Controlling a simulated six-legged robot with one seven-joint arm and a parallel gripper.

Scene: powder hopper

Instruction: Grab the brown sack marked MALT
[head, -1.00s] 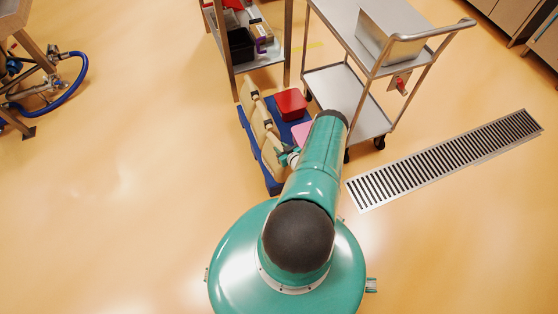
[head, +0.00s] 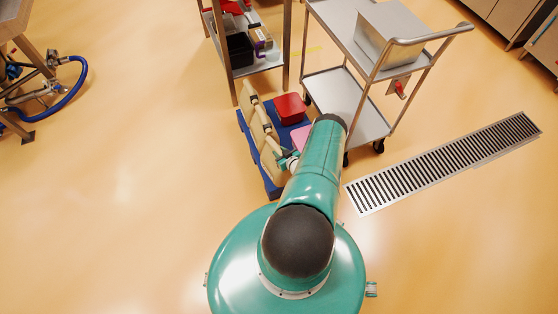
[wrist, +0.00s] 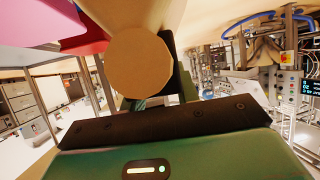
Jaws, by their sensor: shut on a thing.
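Several tan-brown sacks stand in a row along the left side of a blue pallet (head: 244,124) in the head view: a far one (head: 248,98), a middle one (head: 261,122) and a near one (head: 271,158). No MALT marking is readable on any of them. My gripper (head: 289,161) is at the right side of the near sack, partly hidden by my arm. In the wrist view, a round tan end (wrist: 139,62) of the sack is up close at my gripper (wrist: 150,95), which is shut on it. A dark finger shows beside it.
A red box (head: 290,106) and a pink box (head: 301,133) sit on the pallet beside the sacks. A steel cart (head: 345,95) stands to the right, and a shelf rack (head: 262,60) stands behind.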

